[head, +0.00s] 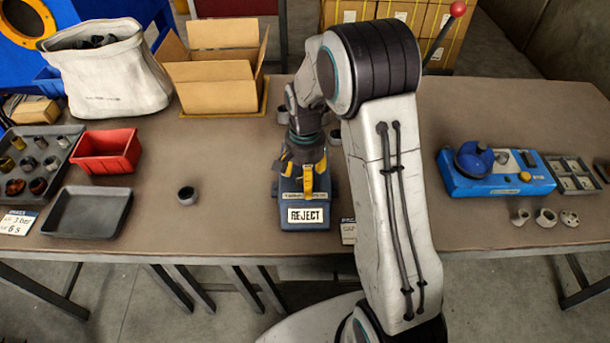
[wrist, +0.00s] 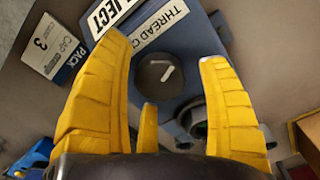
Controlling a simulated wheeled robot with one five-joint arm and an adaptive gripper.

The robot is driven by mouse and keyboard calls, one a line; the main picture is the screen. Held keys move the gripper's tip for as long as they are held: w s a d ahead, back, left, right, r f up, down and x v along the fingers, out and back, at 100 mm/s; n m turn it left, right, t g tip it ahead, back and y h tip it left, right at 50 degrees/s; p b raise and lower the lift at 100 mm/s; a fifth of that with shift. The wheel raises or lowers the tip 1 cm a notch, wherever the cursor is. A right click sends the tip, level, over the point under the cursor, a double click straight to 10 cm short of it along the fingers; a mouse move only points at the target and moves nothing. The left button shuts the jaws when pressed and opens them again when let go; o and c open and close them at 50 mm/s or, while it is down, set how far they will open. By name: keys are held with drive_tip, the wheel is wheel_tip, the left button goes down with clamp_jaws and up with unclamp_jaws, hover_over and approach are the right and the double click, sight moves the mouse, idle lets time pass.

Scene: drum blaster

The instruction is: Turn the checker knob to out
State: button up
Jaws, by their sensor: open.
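The checker (head: 304,215) is a blue-grey box with a REJECT label on its front, near the middle of the table. In the wrist view the checker (wrist: 210,55) also shows a THREAD label, partly cut off. A dark round knob (wrist: 158,82) with a short white mark sits on it. My gripper (head: 308,188) is above the checker, pointing down, and hides the knob in the head view. In the wrist view my gripper (wrist: 165,50) is open, its yellow fingers on either side of the knob. Contact with the knob cannot be told.
A dark ring (head: 186,195) and a red bin (head: 107,150) are to the left. A blue device (head: 497,182) is on the right.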

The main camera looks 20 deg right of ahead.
drive_tip(key=c, duration=1.2)
drive_tip(key=shift+n, duration=0.4)
drive_tip(key=shift+c, duration=0.2)
drive_tip(key=n+b, duration=0.1)
drive_tip(key=n, duration=0.1)
drive_tip(key=shift+n, duration=0.4)
drive_tip(key=n, duration=0.3)
drive_tip(key=shift+s+f+n, duration=0.1)
drive_tip(key=shift+n, duration=0.2)
drive_tip(key=n+b, duration=0.1)
drive_tip(key=n, duration=0.5)
drive_tip(key=shift+n, duration=0.3)
drive_tip(key=o, duration=1.2)
drive_tip(key=shift+o, duration=0.2)
